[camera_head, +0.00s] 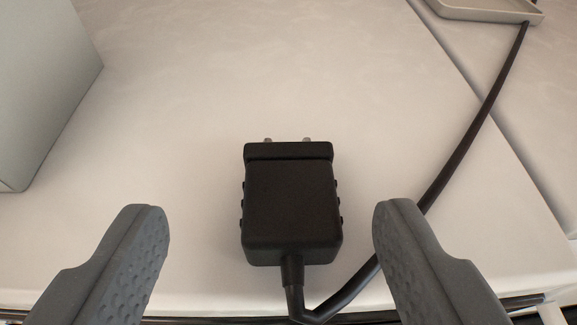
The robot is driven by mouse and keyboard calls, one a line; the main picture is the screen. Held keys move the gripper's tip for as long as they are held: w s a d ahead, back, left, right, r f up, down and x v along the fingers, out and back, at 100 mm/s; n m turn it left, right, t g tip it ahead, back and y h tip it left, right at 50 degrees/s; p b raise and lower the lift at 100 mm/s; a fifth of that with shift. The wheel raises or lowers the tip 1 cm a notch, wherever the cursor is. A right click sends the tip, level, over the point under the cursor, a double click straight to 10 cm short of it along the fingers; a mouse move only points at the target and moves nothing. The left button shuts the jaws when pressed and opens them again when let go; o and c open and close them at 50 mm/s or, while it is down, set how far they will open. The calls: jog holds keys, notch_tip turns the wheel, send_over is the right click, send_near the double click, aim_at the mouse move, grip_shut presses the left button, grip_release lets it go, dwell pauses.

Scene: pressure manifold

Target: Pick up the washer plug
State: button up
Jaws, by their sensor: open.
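The washer plug (291,205) is a black block with ribbed sides and two metal pins at its far end. It lies on a pale surface in the middle of the view, pins pointing away from me. A black cable (455,160) leaves its near end, bends near the front edge and runs up to the right. My gripper (268,225) is open, with one grey finger to the left of the plug and one to the right. There is a gap between each finger and the plug. The right finger overlaps part of the cable in the picture.
A grey-green box-shaped body (40,85) stands at the upper left. A shallow tray-like fixture (490,12) is at the upper right, where the cable ends. A dark seam crosses the surface at the right. The pale surface (240,80) beyond the plug is clear.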

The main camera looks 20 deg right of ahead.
aim_at(292, 200)
jog(key=x, duration=0.3)
jog(key=shift+d+f, duration=0.2)
jog(key=shift+d, duration=0.1)
jog(key=shift+w+d+f+b, duration=0.25)
jog(key=shift+w+b, duration=0.1)
jog(key=shift+w, duration=0.3)
jog(key=c, duration=1.2)
jog(key=shift+o, duration=0.2)
jog(key=shift+r, duration=0.1)
